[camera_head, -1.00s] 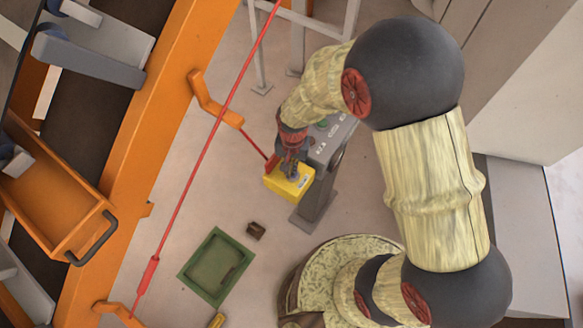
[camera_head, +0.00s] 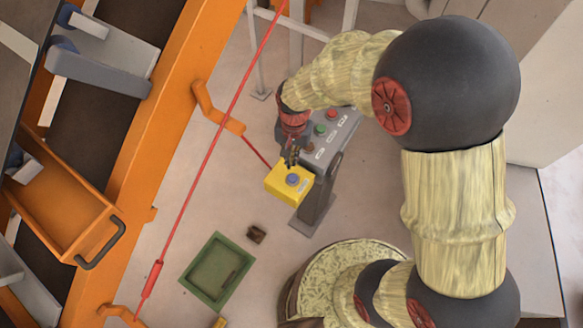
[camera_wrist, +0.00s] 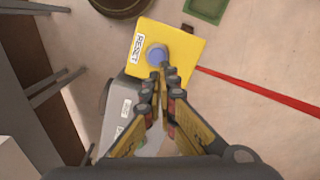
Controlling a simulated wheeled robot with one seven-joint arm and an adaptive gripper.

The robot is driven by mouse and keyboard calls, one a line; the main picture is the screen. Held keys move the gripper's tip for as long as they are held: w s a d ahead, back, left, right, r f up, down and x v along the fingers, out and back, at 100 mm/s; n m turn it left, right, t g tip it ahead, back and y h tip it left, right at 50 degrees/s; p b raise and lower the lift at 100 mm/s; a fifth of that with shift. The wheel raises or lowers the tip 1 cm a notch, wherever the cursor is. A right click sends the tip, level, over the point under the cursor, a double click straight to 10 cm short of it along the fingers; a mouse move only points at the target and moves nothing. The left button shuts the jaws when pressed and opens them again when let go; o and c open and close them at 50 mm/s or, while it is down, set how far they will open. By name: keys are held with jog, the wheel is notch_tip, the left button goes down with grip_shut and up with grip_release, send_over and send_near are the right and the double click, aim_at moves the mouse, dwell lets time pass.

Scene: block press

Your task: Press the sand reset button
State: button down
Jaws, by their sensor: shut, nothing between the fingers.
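A yellow box (camera_head: 279,185) with a round blue button (camera_head: 292,180) sits on the near end of a grey control stand. In the wrist view the blue button (camera_wrist: 157,55) is uncovered, next to a white label (camera_wrist: 138,47) reading RESET on the yellow box (camera_wrist: 182,45). My gripper (camera_head: 291,160) is shut and empty, just above the button in the head view. In the wrist view the fingertips of my gripper (camera_wrist: 162,72) point at the button's lower edge. They look apart from it, but the exact gap is hard to tell.
The grey control stand (camera_head: 321,158) has red and green buttons beside the yellow box. A red cord (camera_head: 206,157) runs along an orange conveyor frame (camera_head: 143,150) on the left. A green tray (camera_head: 193,283) and a small brown block (camera_head: 256,234) lie on the floor.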

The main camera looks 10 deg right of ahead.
jog(key=shift+r, duration=2.05)
jog(key=s+d+r+n+t+b, duration=0.2)
jog(key=s+d+r+t+b, duration=0.1)
jog(key=s+d+b, duration=0.3)
jog(key=s+d+r+n+t+b, duration=0.2)
jog(key=s+d+b, duration=0.3)
jog(key=s+b, duration=0.3)
jog(key=r+b, duration=0.1)
jog(key=b, duration=0.1)
jog(key=shift+s+d+r+t+b, duration=0.2)
jog(key=shift+s+d+t+b, duration=0.1)
jog(key=shift+d+t+b, duration=0.1)
dwell(1.0)
